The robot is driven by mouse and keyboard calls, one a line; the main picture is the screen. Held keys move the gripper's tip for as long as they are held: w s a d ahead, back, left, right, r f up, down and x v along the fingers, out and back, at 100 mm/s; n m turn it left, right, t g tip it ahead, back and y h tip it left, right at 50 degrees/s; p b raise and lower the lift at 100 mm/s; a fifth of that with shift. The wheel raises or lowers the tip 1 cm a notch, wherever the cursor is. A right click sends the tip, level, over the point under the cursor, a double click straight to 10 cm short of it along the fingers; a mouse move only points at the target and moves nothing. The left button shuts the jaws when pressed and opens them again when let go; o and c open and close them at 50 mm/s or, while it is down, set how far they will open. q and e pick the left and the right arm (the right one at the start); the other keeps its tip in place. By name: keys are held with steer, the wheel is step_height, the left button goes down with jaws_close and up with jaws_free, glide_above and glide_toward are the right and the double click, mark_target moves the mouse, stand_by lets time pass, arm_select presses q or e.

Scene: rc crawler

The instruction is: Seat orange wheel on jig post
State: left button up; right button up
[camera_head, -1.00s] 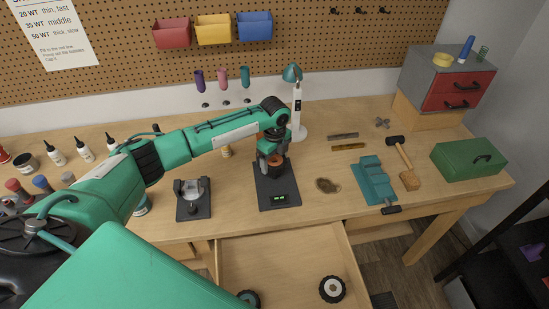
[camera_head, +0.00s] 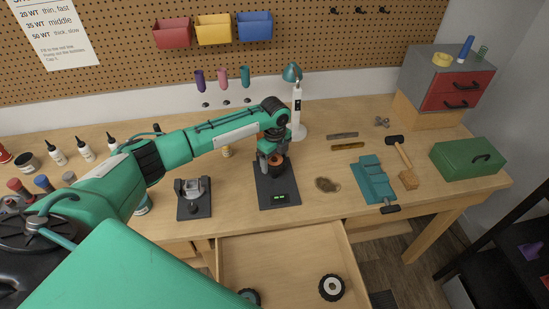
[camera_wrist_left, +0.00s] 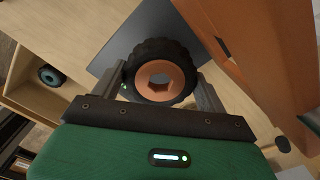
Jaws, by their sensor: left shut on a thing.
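My left gripper (camera_head: 272,163) is over the dark jig plate (camera_head: 279,193) with the small green display. It is shut on the orange wheel (camera_wrist_left: 160,80), a black knobbly tyre with an orange hub. In the head view the orange wheel (camera_head: 278,160) shows just below the fingers, over the back part of the plate. In the left wrist view a finger stands on each side of the tyre. The jig post is hidden, so I cannot tell whether the wheel is around it or above it. My right gripper is not in view.
The open drawer (camera_head: 270,255) in front holds two wheels with pale or teal hubs (camera_head: 332,287). A second dark stand (camera_head: 193,207) is left of the jig, a teal vise (camera_head: 372,180) to its right. A white lamp (camera_head: 297,110) stands behind.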

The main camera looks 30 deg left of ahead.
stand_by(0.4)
arm_select(q)
steer(key=shift+p, duration=0.3)
steer(key=shift+f+b, duration=0.95)
steer(key=shift+f, duration=1.15)
steer(key=o, duration=1.1)
steer(key=shift+c, duration=0.2)
step_height(320, 180, up, 14)
steer(key=b, duration=0.4)
steer(key=shift+f, duration=0.1)
